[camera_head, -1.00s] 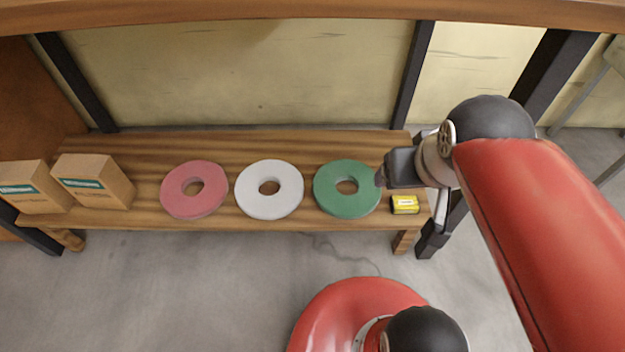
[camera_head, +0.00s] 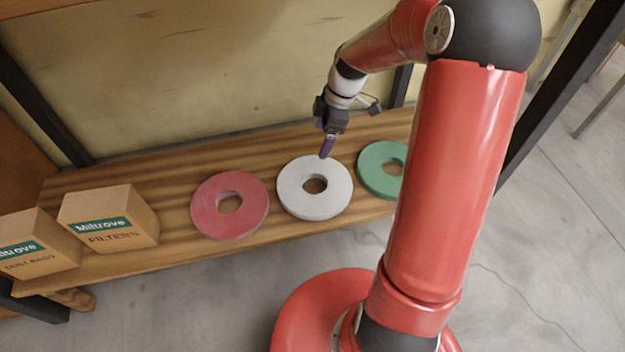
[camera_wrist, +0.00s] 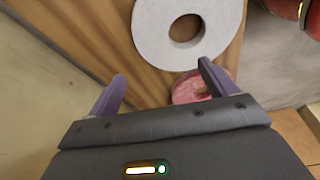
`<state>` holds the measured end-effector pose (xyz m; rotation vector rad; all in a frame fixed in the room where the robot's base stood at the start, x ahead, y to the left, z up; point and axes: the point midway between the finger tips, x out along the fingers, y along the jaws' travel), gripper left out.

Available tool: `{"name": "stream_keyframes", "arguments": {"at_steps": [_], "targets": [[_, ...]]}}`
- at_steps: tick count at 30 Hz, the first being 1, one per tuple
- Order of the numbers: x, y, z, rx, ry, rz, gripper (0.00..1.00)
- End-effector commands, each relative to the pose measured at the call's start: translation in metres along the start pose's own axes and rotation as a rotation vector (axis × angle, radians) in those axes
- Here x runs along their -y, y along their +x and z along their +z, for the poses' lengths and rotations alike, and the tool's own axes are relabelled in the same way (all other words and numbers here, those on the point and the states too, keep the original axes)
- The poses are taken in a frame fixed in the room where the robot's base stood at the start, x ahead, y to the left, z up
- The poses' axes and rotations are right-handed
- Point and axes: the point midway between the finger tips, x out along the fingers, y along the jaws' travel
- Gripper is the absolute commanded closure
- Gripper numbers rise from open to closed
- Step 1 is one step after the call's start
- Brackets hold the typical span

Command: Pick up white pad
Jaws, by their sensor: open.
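The white pad (camera_head: 296,198) is a flat ring with a round central hole, lying on the wooden shelf between a red pad (camera_head: 211,208) and a green pad (camera_head: 366,172). My gripper (camera_head: 327,148) is above the far edge of the white pad in the head view, pointing down. In the wrist view, the white pad (camera_wrist: 152,40) lies beyond the open, empty fingers of my gripper (camera_wrist: 157,84), toward the top. The red pad (camera_wrist: 186,88) shows partly behind the right finger. My arm hides part of the green pad in the head view.
Two cardboard boxes, a filters box (camera_head: 112,240) and another box (camera_head: 50,262), stand at the left of the wooden shelf (camera_head: 160,180). A wall panel (camera_head: 200,75) is close behind. Dark posts stand at both sides. Bare shelf lies behind the pads.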

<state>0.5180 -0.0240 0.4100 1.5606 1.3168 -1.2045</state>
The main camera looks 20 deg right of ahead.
Motion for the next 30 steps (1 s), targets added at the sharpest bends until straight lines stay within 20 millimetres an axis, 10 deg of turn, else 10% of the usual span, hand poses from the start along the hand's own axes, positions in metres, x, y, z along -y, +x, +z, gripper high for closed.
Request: {"name": "stream_keyframes", "arguments": {"at_steps": [8, 30], "targets": [[-0.024, 0.040, 0.012, -0.111, -0.155, -0.030, 0.16], [-0.014, 0.116, 0.002, -0.112, -0.162, -0.029, 0.16]]}}
